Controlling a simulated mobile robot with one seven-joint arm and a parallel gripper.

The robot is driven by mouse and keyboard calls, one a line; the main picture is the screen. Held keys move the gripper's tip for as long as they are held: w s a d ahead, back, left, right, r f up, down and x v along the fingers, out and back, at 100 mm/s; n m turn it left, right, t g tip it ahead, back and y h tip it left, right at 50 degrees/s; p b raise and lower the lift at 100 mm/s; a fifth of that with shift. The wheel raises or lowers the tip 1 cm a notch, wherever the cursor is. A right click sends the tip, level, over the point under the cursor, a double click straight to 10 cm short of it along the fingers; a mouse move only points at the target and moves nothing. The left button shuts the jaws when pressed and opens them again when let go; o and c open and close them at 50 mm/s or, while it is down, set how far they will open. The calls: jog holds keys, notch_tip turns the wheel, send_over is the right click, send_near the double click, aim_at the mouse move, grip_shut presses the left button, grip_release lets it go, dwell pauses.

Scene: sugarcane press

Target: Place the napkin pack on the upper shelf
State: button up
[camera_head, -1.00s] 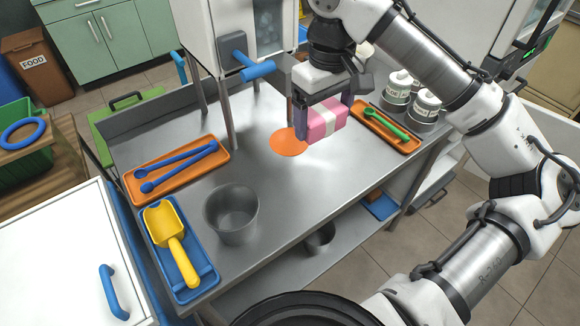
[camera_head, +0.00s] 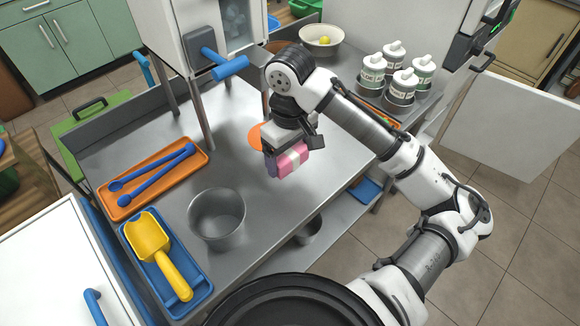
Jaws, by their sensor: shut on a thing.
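The napkin pack (camera_head: 291,160) is pink with a white band. My gripper (camera_head: 287,158) is shut on it and holds it over the steel table (camera_head: 240,255), near the orange disc (camera_head: 256,137). Whether the pack touches the tabletop cannot be told. The gripper's fingers are mostly hidden by its own body. No upper shelf can be made out for sure; a lower shelf (camera_head: 262,262) shows under the table.
A steel pot (camera_head: 216,216), a blue tray (camera_head: 140,262) with a yellow scoop (camera_head: 160,250) and an orange tray (camera_head: 190,168) with blue tongs stand left. Lidded jars (camera_head: 401,85) and a steel bowl (camera_head: 321,38) stand at the back right. A white press housing (camera_head: 180,60) rises behind.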

aim_at(290, 169)
jog(key=shift+f, duration=2.55)
jog(key=shift+f, duration=0.2)
jog(key=o, duration=1)
jog(key=shift+r, duration=0.1)
